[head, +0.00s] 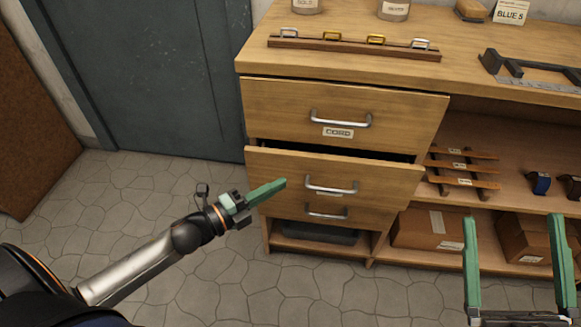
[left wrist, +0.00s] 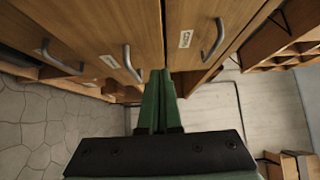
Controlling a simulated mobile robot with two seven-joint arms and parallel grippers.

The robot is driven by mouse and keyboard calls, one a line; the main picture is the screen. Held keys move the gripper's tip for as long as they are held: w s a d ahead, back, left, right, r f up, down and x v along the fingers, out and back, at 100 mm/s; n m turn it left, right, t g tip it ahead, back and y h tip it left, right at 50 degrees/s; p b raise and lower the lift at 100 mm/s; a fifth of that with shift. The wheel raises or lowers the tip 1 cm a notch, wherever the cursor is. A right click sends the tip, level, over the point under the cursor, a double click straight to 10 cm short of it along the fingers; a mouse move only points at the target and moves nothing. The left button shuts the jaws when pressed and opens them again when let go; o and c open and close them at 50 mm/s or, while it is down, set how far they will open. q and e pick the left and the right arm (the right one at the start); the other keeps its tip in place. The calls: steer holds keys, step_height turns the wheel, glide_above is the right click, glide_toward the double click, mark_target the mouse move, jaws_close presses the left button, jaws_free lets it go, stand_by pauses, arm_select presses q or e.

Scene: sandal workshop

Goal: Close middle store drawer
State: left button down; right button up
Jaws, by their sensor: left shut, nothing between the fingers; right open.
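The middle store drawer (head: 390,178) is partly pulled out of the wooden cabinet, with a dark gap showing above its front. Its front carries a metal handle (head: 331,186). It also shows in the left wrist view (left wrist: 146,28). My left gripper (head: 284,182) has its green fingers shut and empty, at the left part of the middle drawer's front. In the left wrist view the fingertips (left wrist: 161,72) overlap the drawer front's edge; I cannot tell whether they touch. My right gripper (head: 514,217) is open and empty in front of the lower shelf.
The top drawer (head: 270,105), labelled CORD, looks shut above. A lower drawer handle (head: 327,212) shows beneath the middle drawer. Cardboard boxes (head: 427,229) stand on the low shelf at right. A rack with hooks (head: 352,48) lies on the worktop. The floor at left is clear.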

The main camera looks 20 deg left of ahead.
mark_target(305, 159)
arm_select(q)
steer(key=shift+w+d+b, duration=0.2)
steer(key=shift+w+b, duration=0.15)
steer(key=shift+w, duration=1.45)
steer(key=shift+w+d+b, duration=0.15)
steer(key=shift+w+b, duration=0.15)
steer(key=shift+w, duration=1.45)
arm_select(e)
steer(key=shift+s+a+r+n+y, duration=0.2)
steer(key=shift+s+r+n+y, duration=0.8)
steer(key=shift+y, duration=0.2)
steer(key=shift+s+a+r+n+y, duration=0.15)
steer(key=shift+s+r+n+y, duration=0.7)
steer(key=shift+r+y, duration=0.3)
